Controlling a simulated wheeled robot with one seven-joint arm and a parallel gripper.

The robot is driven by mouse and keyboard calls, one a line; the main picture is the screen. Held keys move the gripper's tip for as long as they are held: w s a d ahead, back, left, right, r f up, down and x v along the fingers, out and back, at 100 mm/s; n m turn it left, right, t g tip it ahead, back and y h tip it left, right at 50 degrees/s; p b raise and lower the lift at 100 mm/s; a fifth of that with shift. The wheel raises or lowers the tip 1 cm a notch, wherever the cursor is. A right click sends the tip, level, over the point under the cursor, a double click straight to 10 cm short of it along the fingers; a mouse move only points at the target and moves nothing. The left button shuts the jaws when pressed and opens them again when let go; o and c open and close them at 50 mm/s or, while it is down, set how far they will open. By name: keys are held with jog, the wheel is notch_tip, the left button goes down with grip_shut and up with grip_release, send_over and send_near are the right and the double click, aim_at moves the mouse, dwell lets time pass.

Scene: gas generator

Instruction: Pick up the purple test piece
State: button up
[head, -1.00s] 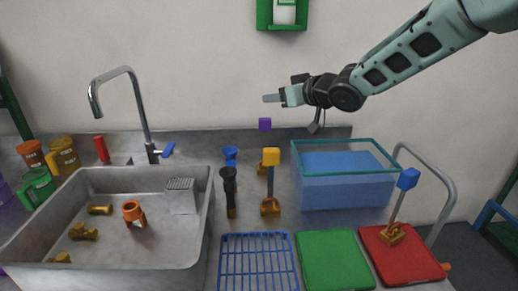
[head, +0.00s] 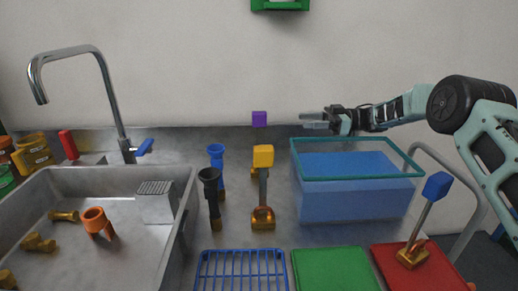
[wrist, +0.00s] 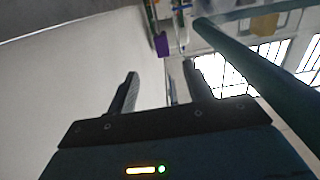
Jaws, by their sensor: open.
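The purple test piece shows as a purple block (head: 259,118) in front of the wall, above and behind the yellow-topped piece (head: 263,157). Its lower part is not clear. My gripper (head: 307,120) is open and empty, to the right of the purple block at about the same height in the head view, with its fingers pointing left. In the wrist view, the purple block (wrist: 162,44) lies beyond and between the open fingertips (wrist: 160,75), with a gap still between.
A clear bin (head: 350,205) with a teal rim stands below my gripper. A blue piece (head: 216,155) and a black piece (head: 209,185) stand left of the yellow-topped one. The sink (head: 100,180) is at left.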

aim_at(253, 120)
jog(key=a+p, duration=0.1)
jog(key=a, duration=0.7)
jog(key=a+p, duration=0.1)
jog(key=a, duration=0.8)
jog(key=shift+s+r, duration=0.2)
grip_shut()
